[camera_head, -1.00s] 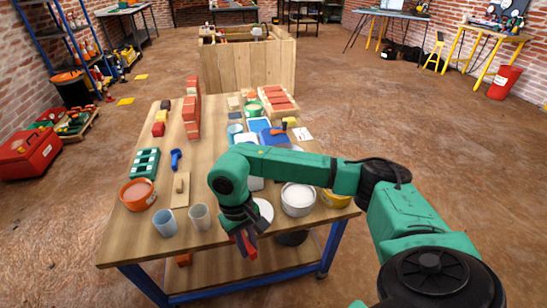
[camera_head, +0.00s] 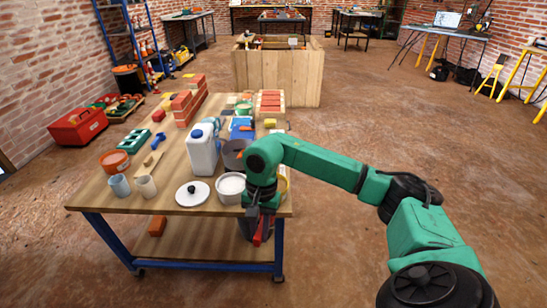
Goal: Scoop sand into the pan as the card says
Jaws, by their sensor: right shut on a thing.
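My right gripper (camera_head: 262,228) hangs at the table's front right corner, its jaws shut on a small red thing (camera_head: 259,233) that I cannot identify for sure. A grey pot or pan (camera_head: 234,152) stands behind a white bowl (camera_head: 231,184) with pale, grainy-looking contents. An orange bowl (camera_head: 115,160) with pinkish contents sits at the left edge. A yellow bowl (camera_head: 284,187) is mostly hidden behind my right arm. I cannot tell which bowl holds sand. I cannot make out the card. My left gripper is not in view.
The wooden table (camera_head: 180,222) also holds a white jug (camera_head: 202,152), a white lid (camera_head: 192,194), two cups (camera_head: 120,185), a green block (camera_head: 134,140) and red bricks (camera_head: 182,107). A dark bucket-like thing (camera_head: 244,229) is partly hidden beside the gripper. Floor to the right is open.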

